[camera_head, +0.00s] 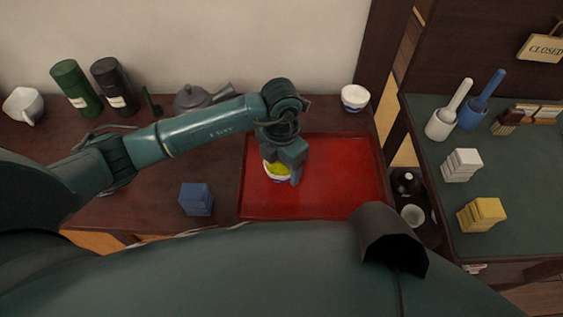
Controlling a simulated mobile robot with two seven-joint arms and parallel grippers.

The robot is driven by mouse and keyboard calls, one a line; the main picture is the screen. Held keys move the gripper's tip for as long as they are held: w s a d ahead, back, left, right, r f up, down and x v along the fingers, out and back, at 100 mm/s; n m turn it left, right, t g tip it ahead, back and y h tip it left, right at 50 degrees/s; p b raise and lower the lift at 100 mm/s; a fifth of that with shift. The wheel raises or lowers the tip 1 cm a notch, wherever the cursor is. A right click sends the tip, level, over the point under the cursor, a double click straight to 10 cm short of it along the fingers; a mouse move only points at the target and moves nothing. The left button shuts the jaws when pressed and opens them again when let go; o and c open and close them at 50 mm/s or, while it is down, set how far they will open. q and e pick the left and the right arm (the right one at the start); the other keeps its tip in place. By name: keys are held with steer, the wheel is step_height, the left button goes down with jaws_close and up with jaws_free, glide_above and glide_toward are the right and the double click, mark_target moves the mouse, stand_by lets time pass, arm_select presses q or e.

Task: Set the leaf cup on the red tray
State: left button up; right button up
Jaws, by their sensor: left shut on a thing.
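The red tray (335,180) lies flat on the dark wooden table in the middle of the head view. My left gripper (284,163) points down over the tray's left part. It is shut on the leaf cup (275,177), a small white cup with yellow-green showing inside. The gripper hides part of the cup. The cup appears upright over the tray's left half; I cannot tell whether its base touches the tray. My right gripper is out of view.
A blue block (196,199) stands just left of the tray. A white-and-blue cup (354,97) stands behind the tray, and a grey teapot (193,98) stands behind my left arm. Dark canisters (115,87) are at the back left. The tray's right half is clear.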

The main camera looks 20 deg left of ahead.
mark_target(281, 171)
arm_select(q)
steer(key=shift+f, duration=0.2)
steer(key=o, duration=1.1)
steer(key=shift+c, duration=0.2)
steer(key=shift+r, duration=0.1)
step_height(281, 171, up, 12)
steer(key=shift+r, duration=0.2)
